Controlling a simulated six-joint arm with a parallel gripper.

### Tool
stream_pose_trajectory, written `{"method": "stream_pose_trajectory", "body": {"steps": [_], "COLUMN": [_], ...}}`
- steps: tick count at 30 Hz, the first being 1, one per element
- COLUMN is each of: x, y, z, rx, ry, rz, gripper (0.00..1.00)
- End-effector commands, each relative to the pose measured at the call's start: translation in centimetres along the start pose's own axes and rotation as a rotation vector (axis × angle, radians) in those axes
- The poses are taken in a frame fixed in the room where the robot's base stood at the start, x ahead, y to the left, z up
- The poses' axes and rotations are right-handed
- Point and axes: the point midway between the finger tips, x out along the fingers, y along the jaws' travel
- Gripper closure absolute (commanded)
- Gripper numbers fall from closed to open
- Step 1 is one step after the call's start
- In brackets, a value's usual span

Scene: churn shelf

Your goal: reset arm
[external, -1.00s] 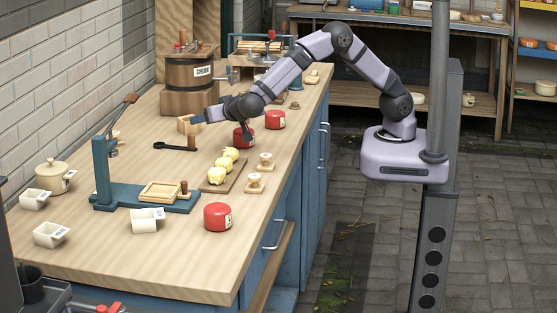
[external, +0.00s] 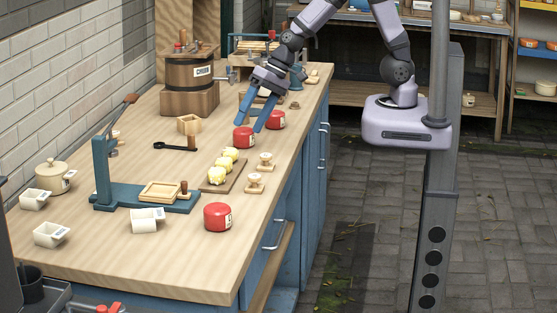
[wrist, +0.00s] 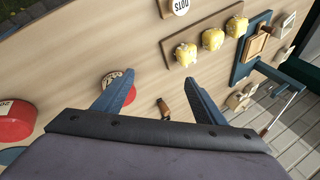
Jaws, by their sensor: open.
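My gripper (external: 255,112) is open and empty, with its two blue fingers spread and pointing down above the far half of the workbench (external: 120,240). In the external view the fingers hang just above and behind a red round tin (external: 243,138), with a second red tin (external: 275,120) to its right. In the wrist view the open fingers (wrist: 160,92) show at the bottom with nothing between them but bare wood and a dark-handled tool (wrist: 163,108). One red tin (wrist: 118,80) is partly behind the left finger. Whether a finger touches it, I cannot tell.
The wooden churn (external: 190,75) stands behind left, with a small wooden box (external: 189,124) before it. Yellow lumps (external: 217,176) lie on a board (external: 236,178). The bench's near corner is clear.

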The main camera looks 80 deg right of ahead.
Motion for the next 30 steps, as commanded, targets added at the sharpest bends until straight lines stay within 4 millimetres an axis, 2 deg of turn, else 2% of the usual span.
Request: {"method": "stream_pose_trajectory", "body": {"steps": [1,3,6,9,15,21,23,30], "x": [-1.6,-1.8,-1.4,-1.1,-0.7,-0.3,-2.5,-6.2], "y": [2.0,6.1,12.3,17.0,22.3,26.6,25.3,23.2], "z": [1.9,4.9,8.0,9.1,9.5,9.9,9.4,8.5], "rx": [0.017,0.003,-0.080,-0.194,-0.368,-0.506,-0.510,-0.508], "ry": [-0.075,-0.170,-0.264,-0.300,-0.314,-0.328,-0.329,-0.330], "rz": [0.049,0.131,0.239,0.306,0.372,0.430,0.429,0.428], "gripper": [0.35,0.35,0.35,0.35,0.35,0.35,0.35,0.35]}}
